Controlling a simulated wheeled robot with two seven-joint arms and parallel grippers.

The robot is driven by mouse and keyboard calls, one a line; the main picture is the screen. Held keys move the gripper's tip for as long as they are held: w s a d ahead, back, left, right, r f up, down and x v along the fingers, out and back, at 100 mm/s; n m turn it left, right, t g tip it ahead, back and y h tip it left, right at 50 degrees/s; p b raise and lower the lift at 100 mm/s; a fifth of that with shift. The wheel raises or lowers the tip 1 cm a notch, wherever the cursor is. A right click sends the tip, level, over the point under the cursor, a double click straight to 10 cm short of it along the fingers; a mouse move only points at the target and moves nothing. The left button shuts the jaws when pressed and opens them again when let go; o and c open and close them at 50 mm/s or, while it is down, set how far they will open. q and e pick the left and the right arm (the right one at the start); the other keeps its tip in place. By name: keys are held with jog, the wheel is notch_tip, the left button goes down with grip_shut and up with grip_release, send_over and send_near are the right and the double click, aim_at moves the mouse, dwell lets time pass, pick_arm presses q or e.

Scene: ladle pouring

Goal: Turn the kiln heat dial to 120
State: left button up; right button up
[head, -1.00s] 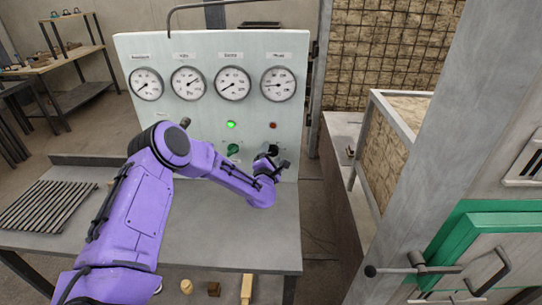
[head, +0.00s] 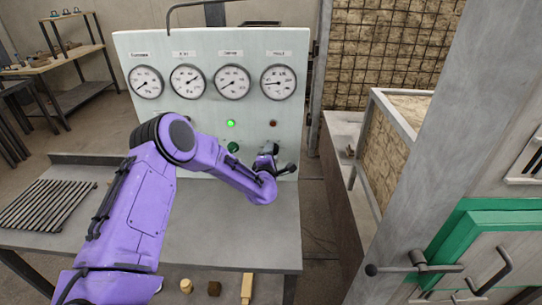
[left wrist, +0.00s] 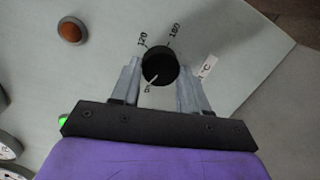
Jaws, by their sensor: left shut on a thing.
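The heat dial is a round black knob (left wrist: 160,66) on the pale panel, seen in the left wrist view. Its white pointer line faces down-left, toward a small mark too unclear to read. The printed 120 (left wrist: 142,40) is at the knob's upper left and 180 (left wrist: 175,30) at its upper right. My left gripper (left wrist: 159,70) is shut on the knob, one finger on each side. In the head view my left gripper (head: 267,154) is at the panel's lower right and mostly hides the knob. My right gripper is not in view.
The panel (head: 205,108) carries several round gauges, a lit green lamp (head: 231,124), a red lamp (head: 273,123) and a green knob (head: 233,147). A metal table (head: 225,235) stands below, with a slatted rack (head: 45,205) at left. A green-framed door (head: 470,235) is at right.

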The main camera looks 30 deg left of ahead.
pick_arm(q)
jog(key=m, duration=0.6)
jog(key=m+g+y, duration=0.1)
jog(key=m, duration=0.4)
jog(key=m+g+y, duration=0.1)
jog(key=m, duration=0.5)
jog(key=shift+w+d+r+m+b, duration=0.15)
jog(key=shift+d+m+b, duration=0.15)
dwell(0.3)
jog(key=o, duration=1.1)
jog(key=shift+c, duration=0.2)
